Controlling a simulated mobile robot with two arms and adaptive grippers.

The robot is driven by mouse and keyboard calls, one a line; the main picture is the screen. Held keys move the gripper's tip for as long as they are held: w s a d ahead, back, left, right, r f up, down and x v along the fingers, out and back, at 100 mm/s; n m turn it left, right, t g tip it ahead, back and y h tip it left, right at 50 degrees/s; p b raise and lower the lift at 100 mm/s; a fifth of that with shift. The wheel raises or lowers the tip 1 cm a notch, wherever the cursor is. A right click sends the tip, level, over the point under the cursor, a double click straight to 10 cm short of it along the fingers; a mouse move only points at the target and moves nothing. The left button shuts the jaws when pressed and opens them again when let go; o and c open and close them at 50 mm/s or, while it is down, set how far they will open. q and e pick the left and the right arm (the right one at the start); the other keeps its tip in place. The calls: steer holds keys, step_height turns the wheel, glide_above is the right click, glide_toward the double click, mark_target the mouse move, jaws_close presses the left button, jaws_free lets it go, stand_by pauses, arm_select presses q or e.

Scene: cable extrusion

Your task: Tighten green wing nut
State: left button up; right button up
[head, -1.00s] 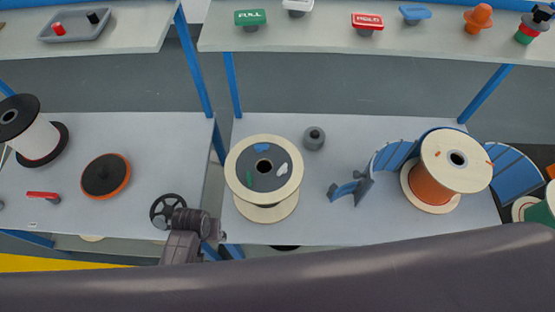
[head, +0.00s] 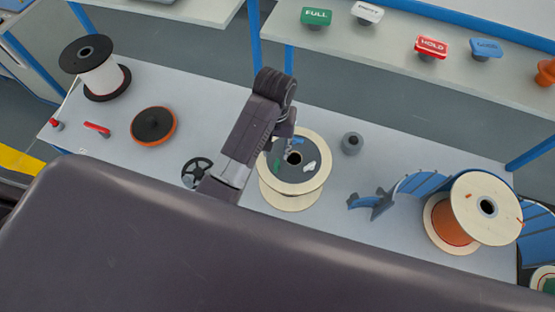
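The green wing nut (head: 277,165) sits on the dark grey face of the pale cable spool (head: 299,189), left of and below the central hole. A blue wing nut (head: 298,141) and a white wing nut (head: 310,167) are on the same face. My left gripper (head: 289,149) points down over the upper part of this face, beside the blue wing nut and above the green one. Its fingers are small and partly hidden, so I cannot tell if they are open or touching anything. My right gripper is not in view.
A grey knob-like part (head: 352,143) stands right of the spool. A blue curved guide (head: 418,183) and an orange cable spool (head: 452,222) are farther right. A black handwheel (head: 197,172) is left of my arm. An orange-rimmed disc (head: 154,125) lies farther left.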

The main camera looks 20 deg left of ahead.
mark_target(277, 163)
arm_select(q)
steer(key=shift+d+f+p, duration=0.15)
steer(key=shift+f+p, duration=0.6)
steer(key=shift+f, duration=3.1)
jaws_close()
